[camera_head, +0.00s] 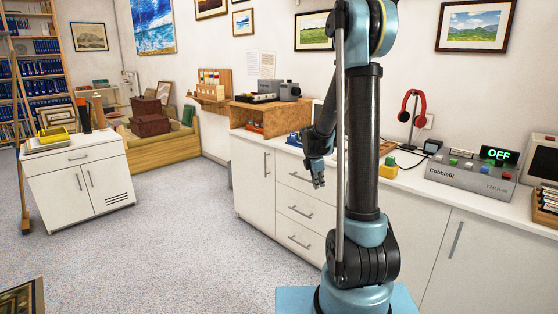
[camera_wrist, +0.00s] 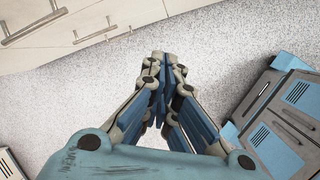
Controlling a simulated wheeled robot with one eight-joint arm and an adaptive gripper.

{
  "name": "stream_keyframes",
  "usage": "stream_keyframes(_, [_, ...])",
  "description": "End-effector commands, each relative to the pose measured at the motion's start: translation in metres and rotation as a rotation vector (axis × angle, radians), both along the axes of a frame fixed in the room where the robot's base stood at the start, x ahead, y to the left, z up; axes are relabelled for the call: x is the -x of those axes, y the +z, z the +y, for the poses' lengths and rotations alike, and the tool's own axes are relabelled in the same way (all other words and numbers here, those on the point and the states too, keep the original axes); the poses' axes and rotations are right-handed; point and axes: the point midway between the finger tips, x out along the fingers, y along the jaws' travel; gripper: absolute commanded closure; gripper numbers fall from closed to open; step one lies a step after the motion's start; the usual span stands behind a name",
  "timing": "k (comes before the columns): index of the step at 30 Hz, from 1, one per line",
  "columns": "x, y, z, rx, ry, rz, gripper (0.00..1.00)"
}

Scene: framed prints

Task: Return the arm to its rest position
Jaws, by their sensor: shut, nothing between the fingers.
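My gripper (camera_head: 318,180) hangs fingers-down in front of the white drawer cabinet (camera_head: 300,205) in the head view. My upright arm stands just to its right and hides part of the counter behind. In the wrist view my gripper (camera_wrist: 160,68) has its blue-padded fingers brought together at the tips. The fingers are shut with nothing between them. Below them is bare grey floor (camera_wrist: 215,40).
A long counter (camera_head: 470,200) runs along the wall, bearing red headphones (camera_head: 411,105) and a grey control box (camera_head: 470,175) reading OFF. A white cabinet (camera_head: 80,185) stands at left. Carpet between is clear. Cabinet fronts (camera_wrist: 60,35) lie close in the wrist view.

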Motion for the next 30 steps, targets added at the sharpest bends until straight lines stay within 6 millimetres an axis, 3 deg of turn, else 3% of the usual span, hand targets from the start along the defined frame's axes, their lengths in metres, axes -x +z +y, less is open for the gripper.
stream_keyframes(6, [0.048,0.032,-0.007,-0.075,-0.207,-0.033,1.0])
stream_keyframes(15, [0.114,0.062,-0.014,-0.176,-0.492,-0.072,1.0])
stream_keyframes(30, [0.227,0.079,-0.02,-0.333,-0.976,-0.12,1.0])
